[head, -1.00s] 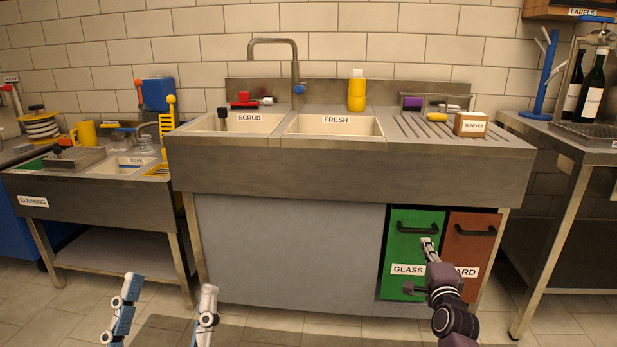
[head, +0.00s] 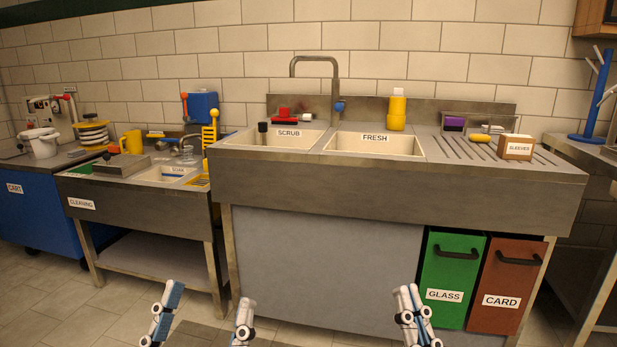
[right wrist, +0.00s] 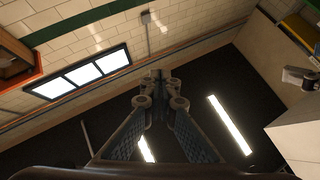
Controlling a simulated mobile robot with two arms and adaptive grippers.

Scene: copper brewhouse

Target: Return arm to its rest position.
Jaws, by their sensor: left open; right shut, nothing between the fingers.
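My left gripper (head: 208,298) is at the bottom of the head view, open, with its two blue-and-white fingers wide apart and nothing between them. My right gripper (head: 408,292) is at the bottom right of the head view, its fingers together and pointing up. It is shut and empty, in front of the grey sink cabinet and left of the green GLASS bin. In the right wrist view the closed fingers (right wrist: 160,80) point toward a tiled wall and a dark ceiling with light strips. Most of both arms is out of view.
The steel sink unit (head: 400,190) stands ahead, with the green GLASS bin (head: 452,265) and brown CARD bin (head: 508,275) below it. A low CLEANING sink (head: 140,215) and blue CART (head: 40,225) stand to the left. Both grippers show clear of these.

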